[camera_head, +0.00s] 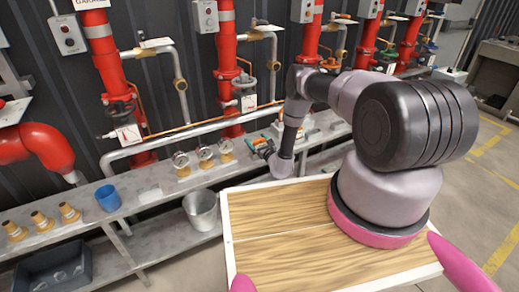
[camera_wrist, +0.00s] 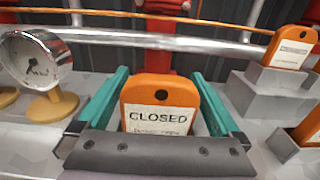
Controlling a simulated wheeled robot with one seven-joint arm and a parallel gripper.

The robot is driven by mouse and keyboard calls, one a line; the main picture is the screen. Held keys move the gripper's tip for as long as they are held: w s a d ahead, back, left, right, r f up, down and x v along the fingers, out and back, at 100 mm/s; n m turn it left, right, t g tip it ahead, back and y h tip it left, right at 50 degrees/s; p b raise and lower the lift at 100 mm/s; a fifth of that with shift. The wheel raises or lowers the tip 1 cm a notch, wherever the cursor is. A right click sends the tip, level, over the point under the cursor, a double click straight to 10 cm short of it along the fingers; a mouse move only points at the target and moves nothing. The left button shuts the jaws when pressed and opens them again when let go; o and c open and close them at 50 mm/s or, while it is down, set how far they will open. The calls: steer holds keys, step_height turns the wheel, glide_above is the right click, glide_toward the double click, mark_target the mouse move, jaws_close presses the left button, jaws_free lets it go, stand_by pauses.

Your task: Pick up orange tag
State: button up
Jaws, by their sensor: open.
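An orange tag (camera_wrist: 160,98) with a white label reading "CLOSED" and a dark hole near its top stands upright in the middle of the wrist view. My gripper (camera_wrist: 160,74) is open, with one teal finger on each side of the tag. A gap shows between the tag and each finger. The tag's lower part is hidden behind the dark gripper body. In the head view my gripper (camera_head: 262,147) is at the shelf by the pipes; the tag cannot be clearly made out there.
Another orange tag (camera_wrist: 291,47) stands on a grey block (camera_wrist: 270,88) at right, with a third tag (camera_wrist: 308,128) below it. A pressure gauge (camera_wrist: 35,62) is close on the left. Red pipes (camera_head: 228,75) rise behind the shelf. A metal bucket (camera_head: 201,209) is on the lower shelf.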

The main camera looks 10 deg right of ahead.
steer(key=shift+c, duration=0.3)
steer(key=c, duration=1.1)
